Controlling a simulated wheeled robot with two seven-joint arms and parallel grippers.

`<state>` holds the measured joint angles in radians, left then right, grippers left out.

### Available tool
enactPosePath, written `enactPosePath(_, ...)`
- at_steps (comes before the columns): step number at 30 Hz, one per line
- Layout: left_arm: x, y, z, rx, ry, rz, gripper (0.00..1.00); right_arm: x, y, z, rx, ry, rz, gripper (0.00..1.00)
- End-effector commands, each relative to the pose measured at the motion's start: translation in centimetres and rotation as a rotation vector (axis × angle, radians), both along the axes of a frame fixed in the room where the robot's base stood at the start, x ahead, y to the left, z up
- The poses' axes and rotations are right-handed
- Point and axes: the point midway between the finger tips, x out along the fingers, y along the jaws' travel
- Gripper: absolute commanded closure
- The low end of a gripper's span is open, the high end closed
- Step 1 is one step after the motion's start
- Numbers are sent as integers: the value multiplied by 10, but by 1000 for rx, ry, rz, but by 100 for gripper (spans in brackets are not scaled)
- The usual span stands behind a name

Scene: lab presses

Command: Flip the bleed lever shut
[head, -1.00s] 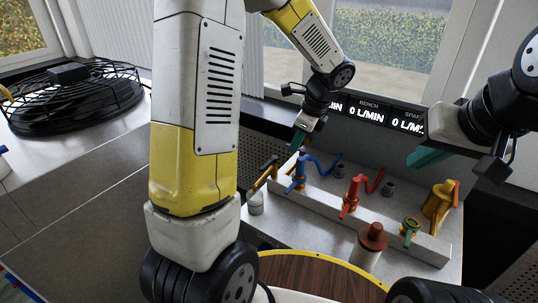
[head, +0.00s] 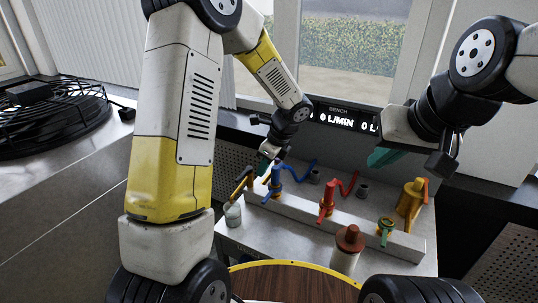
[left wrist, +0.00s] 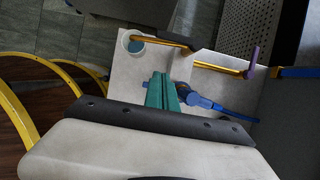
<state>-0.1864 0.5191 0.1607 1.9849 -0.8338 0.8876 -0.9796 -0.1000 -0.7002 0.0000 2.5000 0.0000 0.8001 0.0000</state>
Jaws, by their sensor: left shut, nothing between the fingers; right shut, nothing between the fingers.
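No label names the bleed lever. A dark-handled brass lever (head: 243,180) stands at the bench's left end beside a small jar (head: 233,215). In the left wrist view the dark handle (left wrist: 160,37) reaches over the jar (left wrist: 133,43), which holds blue liquid; a brass rod with a purple handle (left wrist: 252,62) lies to its right. My left gripper (head: 265,163), with teal fingers, is shut and empty just above the blue valve (head: 275,182); its fingers (left wrist: 162,92) show left of the blue valve (left wrist: 197,99). Contact cannot be told. My right gripper (head: 385,158) is shut, raised above the bench's right part.
A red valve (head: 327,202), a green valve (head: 387,229) and a brass valve with an orange handle (head: 411,203) line the grey bench block (head: 350,222). A red-capped cylinder (head: 347,255) stands in front. A black fan (head: 50,125) is at far left.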

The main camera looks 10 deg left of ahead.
Motion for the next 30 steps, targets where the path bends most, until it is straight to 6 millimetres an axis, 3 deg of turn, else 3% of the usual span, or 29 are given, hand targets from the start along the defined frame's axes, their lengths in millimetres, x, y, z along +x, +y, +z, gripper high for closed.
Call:
enactPosePath(8, 6, 21, -57, 0, 4, 1, 100, 0, 0, 0, 0, 0, 0, 100)
enactPosePath(12, 15, 43, -52, -1, -1, 4, 100, 0, 0, 0, 0, 0, 0, 100)
enactPosePath(16, 20, 53, -52, -1, -2, 2, 100, 0, 0, 0, 0, 0, 0, 100)
enactPosePath(30, 21, 57, -52, -1, -1, -2, 100, 0, 0, 0, 0, 0, 0, 100)
